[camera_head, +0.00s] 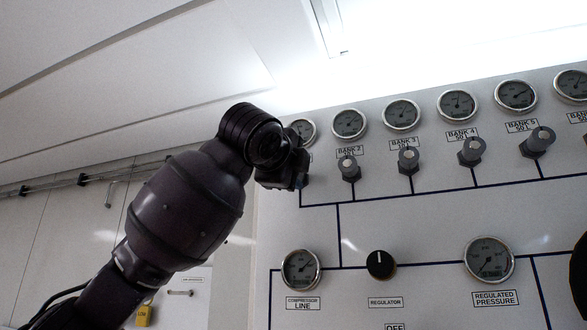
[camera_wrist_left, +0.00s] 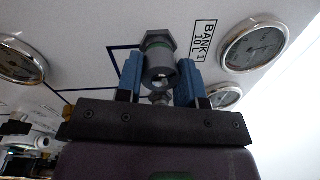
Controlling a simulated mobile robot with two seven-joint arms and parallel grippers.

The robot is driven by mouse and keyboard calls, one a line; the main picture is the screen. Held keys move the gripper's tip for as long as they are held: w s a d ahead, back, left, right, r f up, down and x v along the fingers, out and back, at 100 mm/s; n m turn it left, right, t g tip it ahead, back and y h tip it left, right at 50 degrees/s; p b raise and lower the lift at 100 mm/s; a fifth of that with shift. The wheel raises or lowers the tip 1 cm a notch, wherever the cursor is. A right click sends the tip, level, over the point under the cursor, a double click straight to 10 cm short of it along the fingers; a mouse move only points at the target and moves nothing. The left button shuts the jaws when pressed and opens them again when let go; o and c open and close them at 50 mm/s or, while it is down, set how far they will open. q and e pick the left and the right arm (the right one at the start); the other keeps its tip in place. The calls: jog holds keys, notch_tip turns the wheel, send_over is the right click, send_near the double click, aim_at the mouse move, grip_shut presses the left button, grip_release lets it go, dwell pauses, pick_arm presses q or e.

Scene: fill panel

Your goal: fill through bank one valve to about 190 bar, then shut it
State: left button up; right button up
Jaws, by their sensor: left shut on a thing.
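The bank one valve (camera_wrist_left: 160,58) is a grey knob beside the "BANK 1" label (camera_wrist_left: 202,42) in the left wrist view. My left gripper (camera_wrist_left: 160,82) has its two blue fingers on either side of this knob and is shut on it. In the head view my left arm covers the valve and its label. The bank one gauge (camera_head: 301,131) shows partly behind my wrist, and its needle is too small to read. The regulated pressure gauge (camera_head: 489,260) sits low on the panel. My right gripper is in neither view.
Other bank valves, such as the bank 2 valve (camera_head: 348,168) and bank 3 valve (camera_head: 408,160), stick out in a row to the right, with gauges above. Below are the compressor line gauge (camera_head: 301,269) and a black regulator knob (camera_head: 381,265). A yellow padlock (camera_head: 144,315) hangs at lower left.

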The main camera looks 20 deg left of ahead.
pick_arm(q)
jog(key=m, duration=0.6)
jog(key=shift+f+m+h, duration=0.25)
jog(key=shift+m+h, duration=0.05)
jog(key=shift+m, duration=0.1)
dwell(0.3)
jog(key=o, duration=0.9)
jog(key=shift+r, duration=0.1)
jog(key=s+b, duration=0.1)
jog(key=s, duration=0.2)
jog(key=s+b, duration=0.1)
jog(key=s, duration=0.3)
jog(key=s+a+b, duration=0.1)
jog(key=s, duration=0.2)
jog(key=shift+s, duration=0.4)
jog(key=shift+d, duration=0.1)
